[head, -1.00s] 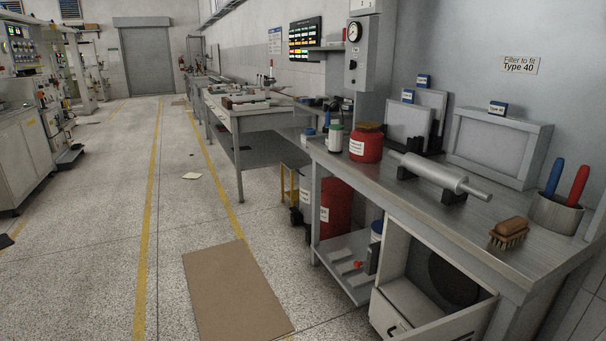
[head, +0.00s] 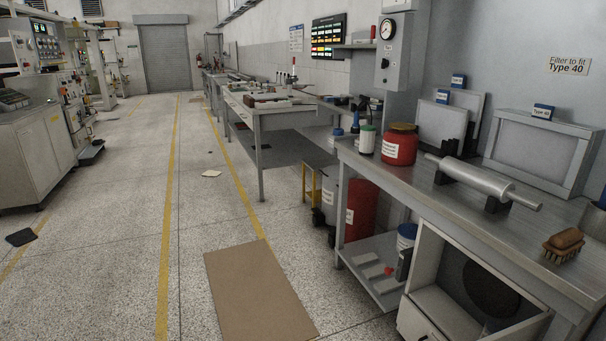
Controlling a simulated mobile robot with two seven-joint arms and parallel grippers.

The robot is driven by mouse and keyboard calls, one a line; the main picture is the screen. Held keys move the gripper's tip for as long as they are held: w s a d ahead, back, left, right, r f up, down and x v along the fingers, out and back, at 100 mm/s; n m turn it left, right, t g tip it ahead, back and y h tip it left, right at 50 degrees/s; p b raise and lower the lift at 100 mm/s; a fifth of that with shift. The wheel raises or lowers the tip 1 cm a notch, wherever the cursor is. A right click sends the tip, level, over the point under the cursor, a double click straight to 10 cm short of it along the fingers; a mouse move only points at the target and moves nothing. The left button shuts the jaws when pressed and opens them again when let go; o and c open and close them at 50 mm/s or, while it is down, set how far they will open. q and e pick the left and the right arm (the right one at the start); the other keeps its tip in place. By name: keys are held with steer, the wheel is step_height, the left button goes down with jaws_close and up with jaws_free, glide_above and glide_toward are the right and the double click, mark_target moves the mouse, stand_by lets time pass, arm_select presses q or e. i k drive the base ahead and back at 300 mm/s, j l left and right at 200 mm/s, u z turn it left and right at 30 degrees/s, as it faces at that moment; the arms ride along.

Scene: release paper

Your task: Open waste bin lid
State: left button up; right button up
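Neither of my grippers is in view. No thing shows clearly as a waste bin with a lid. A red cylindrical container (head: 362,208) with a white label stands on the floor past the left end of the near steel bench, partly hidden by its leg. A pale grey cylinder (head: 330,196) with a label stands just left of it. Their tops are partly hidden, so I cannot tell whether either is the bin or has a lid. A white open-fronted cabinet (head: 428,278) with a round dark opening inside stands under the near bench.
The near steel bench (head: 440,190) holds a red jar (head: 399,145), a roller (head: 485,182), a brush (head: 564,246) and framed filters (head: 530,150). A yellow-framed cart (head: 306,186) stands beyond. A brown mat (head: 258,290) lies on the floor.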

mark_target(332, 172)
steer(key=i+j+u, duration=0.35)
steer(key=i+j, duration=0.75)
steer(key=i, duration=1.1)
steer(key=i+j+z, duration=0.1)
steer(key=i, duration=0.85)
steer(key=i+j, duration=0.1)
steer(key=i, duration=0.85)
steer(key=i+l+z, duration=0.1)
steer(key=i+z, duration=0.65)
steer(key=i+j+z, duration=0.1)
steer(key=i+z, duration=0.3)
steer(key=i+j+z, duration=0.2)
steer(key=z, duration=0.15)
